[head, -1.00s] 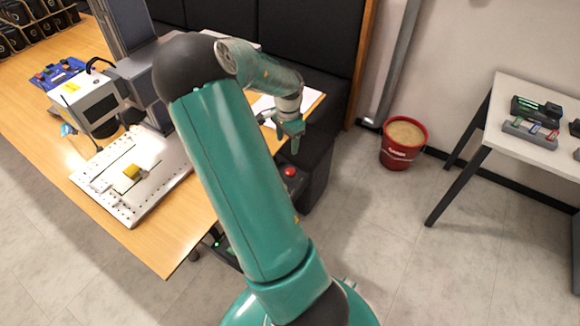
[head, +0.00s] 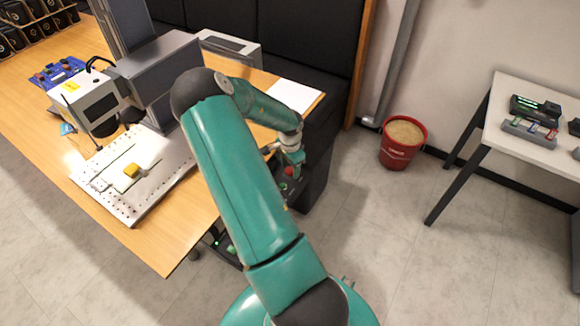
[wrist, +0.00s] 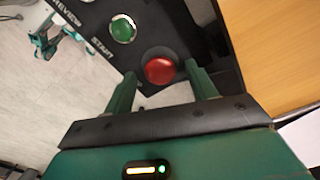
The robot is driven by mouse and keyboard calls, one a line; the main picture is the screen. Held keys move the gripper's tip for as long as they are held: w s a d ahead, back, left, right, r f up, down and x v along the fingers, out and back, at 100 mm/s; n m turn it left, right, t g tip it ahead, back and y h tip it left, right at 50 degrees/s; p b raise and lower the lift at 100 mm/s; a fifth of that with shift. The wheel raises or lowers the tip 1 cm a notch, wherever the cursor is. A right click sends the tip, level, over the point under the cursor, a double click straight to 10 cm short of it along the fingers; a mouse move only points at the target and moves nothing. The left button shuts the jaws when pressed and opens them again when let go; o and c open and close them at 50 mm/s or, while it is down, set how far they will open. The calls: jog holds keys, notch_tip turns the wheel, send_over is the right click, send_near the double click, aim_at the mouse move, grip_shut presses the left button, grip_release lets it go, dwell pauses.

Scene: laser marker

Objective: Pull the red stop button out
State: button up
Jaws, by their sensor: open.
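The red stop button (wrist: 160,69) is a round dome on a black control panel (wrist: 90,62) in the wrist view. In the head view only a bit of the red button (head: 289,171) shows beside my gripper (head: 287,178), close to the table's side. In the wrist view my gripper (wrist: 163,88) is open, with its two green fingers pointing at the panel and the button lying between and just beyond the tips. I cannot tell whether the fingers touch the button.
A green button (wrist: 122,28) marked START sits beside the red one. The wooden table (head: 160,245) edge runs close by. A laser marker (head: 88,100) and white plate (head: 125,205) stand on it. A red bucket (head: 402,150) is on the floor to the right.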

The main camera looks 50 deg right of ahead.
jog(key=shift+f, duration=0.15)
grip_shut()
jog(key=shift+w+r, duration=0.1)
jog(key=shift+r, duration=0.5)
jog(key=shift+d, duration=0.1)
grip_release()
